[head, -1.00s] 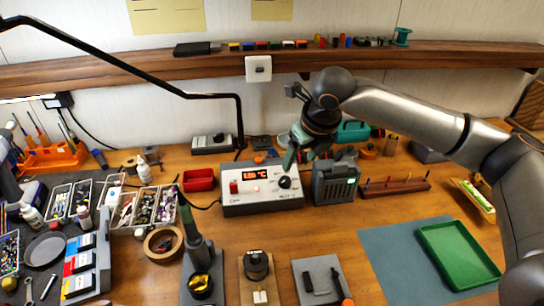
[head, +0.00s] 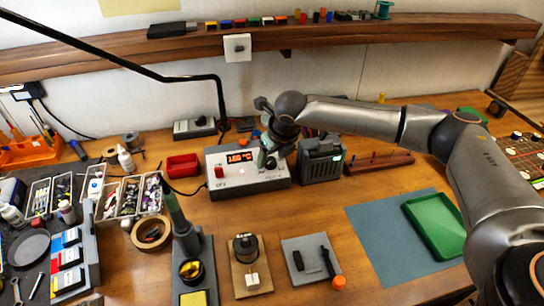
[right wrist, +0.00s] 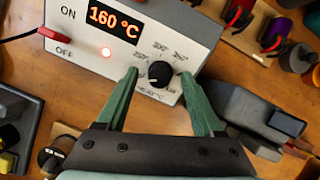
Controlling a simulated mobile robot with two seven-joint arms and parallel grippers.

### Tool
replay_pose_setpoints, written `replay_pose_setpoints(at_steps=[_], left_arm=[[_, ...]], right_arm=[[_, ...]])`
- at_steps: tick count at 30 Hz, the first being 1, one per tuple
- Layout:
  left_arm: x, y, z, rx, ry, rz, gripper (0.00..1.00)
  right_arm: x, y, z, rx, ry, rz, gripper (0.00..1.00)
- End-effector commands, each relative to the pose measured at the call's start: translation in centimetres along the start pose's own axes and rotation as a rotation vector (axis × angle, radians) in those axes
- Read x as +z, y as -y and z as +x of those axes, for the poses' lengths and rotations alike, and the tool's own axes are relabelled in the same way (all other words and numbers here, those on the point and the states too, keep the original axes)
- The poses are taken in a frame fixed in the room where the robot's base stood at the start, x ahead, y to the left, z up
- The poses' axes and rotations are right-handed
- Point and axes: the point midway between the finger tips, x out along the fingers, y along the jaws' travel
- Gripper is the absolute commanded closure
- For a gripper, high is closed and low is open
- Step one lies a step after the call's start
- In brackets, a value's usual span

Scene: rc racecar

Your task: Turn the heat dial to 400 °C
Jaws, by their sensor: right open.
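The white heat station (head: 240,180) stands on the bench, its orange display (head: 240,157) reading 160 °C. In the right wrist view the display (right wrist: 113,20) reads the same. The black heat dial (right wrist: 160,74) is on the station's front panel, with small scale labels around it that are hard to read. My right gripper (head: 268,160) is at the dial's side of the station and hides the dial in the head view. In the right wrist view its green fingers (right wrist: 158,78) are open, one on each side of the dial, with gaps visible. My left gripper is not in view.
A dark grey device (head: 319,160) stands close to the station's right. A red bin (head: 182,166) is at its left. A soldering iron stand (head: 193,260) and small boards are in front.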

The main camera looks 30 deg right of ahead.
Motion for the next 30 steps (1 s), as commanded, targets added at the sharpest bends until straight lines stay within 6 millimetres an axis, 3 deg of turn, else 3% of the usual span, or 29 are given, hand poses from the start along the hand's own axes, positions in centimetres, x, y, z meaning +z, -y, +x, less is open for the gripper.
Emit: replay_pose_setpoints(at_steps=[10,27,30], left_arm=[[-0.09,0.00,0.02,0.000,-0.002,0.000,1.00],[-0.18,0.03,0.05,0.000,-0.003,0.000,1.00],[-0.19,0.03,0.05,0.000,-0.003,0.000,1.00]], right_arm=[[-0.03,0.05,0.45,-0.001,0.000,0.000,0.31],[-0.02,0.04,0.41,-0.001,0.000,0.000,0.95],[-0.01,0.04,0.40,-0.001,0.000,0.000,1.00]])
